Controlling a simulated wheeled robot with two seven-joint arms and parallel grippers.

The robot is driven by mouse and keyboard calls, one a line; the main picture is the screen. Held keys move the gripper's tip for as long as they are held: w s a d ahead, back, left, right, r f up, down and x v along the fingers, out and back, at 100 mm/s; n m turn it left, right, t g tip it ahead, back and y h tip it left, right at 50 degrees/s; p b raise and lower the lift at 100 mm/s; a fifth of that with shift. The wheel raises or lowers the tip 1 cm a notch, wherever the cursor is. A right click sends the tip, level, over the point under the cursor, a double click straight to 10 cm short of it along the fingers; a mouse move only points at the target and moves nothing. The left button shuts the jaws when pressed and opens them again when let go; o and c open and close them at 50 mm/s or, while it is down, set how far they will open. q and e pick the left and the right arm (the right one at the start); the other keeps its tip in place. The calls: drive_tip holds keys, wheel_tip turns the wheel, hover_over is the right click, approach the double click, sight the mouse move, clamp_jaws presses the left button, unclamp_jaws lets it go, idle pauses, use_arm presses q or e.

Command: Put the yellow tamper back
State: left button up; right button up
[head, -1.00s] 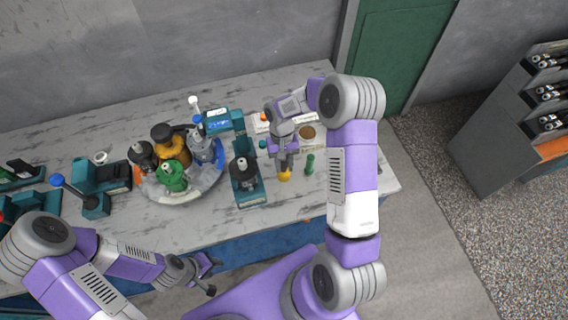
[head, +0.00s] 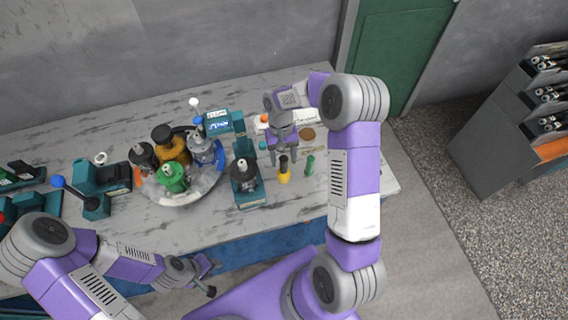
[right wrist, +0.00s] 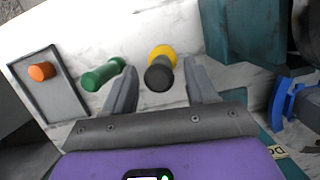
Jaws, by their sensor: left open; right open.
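The yellow tamper (head: 284,173) with its black top stands upright on the marble table, right of a teal press. In the right wrist view the yellow tamper (right wrist: 160,68) shows between the spread fingers, its black end toward the camera. My right gripper (head: 284,158) is open just behind and above it; its fingers also show in the right wrist view (right wrist: 163,88), apart from the tamper. My left gripper (head: 208,276) is open and empty in front of the table's front edge.
A green tamper (head: 309,165) stands close to the right. A teal press (head: 247,180) stands close to the left. A grey tray with an orange piece (right wrist: 41,71) shows in the right wrist view.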

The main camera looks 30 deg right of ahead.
use_arm(q)
drive_tip(key=shift+r+p, duration=0.3)
drive_tip(key=shift+r, duration=0.1)
use_arm(e)
drive_tip(key=v, duration=0.8)
drive_tip(key=shift+r, duration=0.2)
